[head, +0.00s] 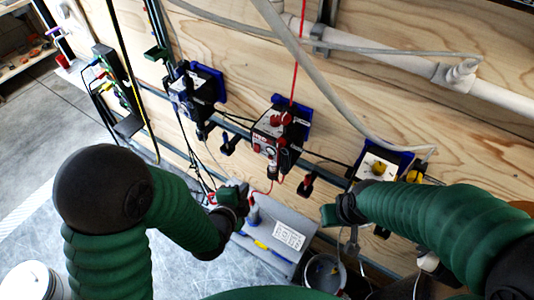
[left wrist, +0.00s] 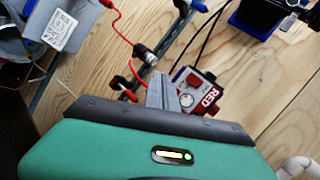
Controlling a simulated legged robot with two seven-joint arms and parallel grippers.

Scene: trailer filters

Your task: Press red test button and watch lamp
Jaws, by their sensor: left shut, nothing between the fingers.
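A black and red box (head: 276,132) hangs on the plywood wall near the middle of the head view, with red round parts (head: 283,118) on top. In the left wrist view the box (left wrist: 209,97), lettered RED, shows a red square part (left wrist: 180,75) and a pale round face. I cannot tell which red part is the button or whether a lamp is lit. My left gripper (head: 236,194) is shut and empty, below and left of the box; its grey fingertips (left wrist: 164,94) overlap the box's edge in the wrist view, contact unclear. My right gripper (head: 338,212) is below right; its jaws are unclear.
A blue-backed unit (head: 190,92) hangs left of the box, and a unit with a yellow knob (head: 379,168) hangs right. A grey tray (head: 268,246) with a white label lies below. Red and black leads and a grey hose (head: 325,72) cross the wall.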

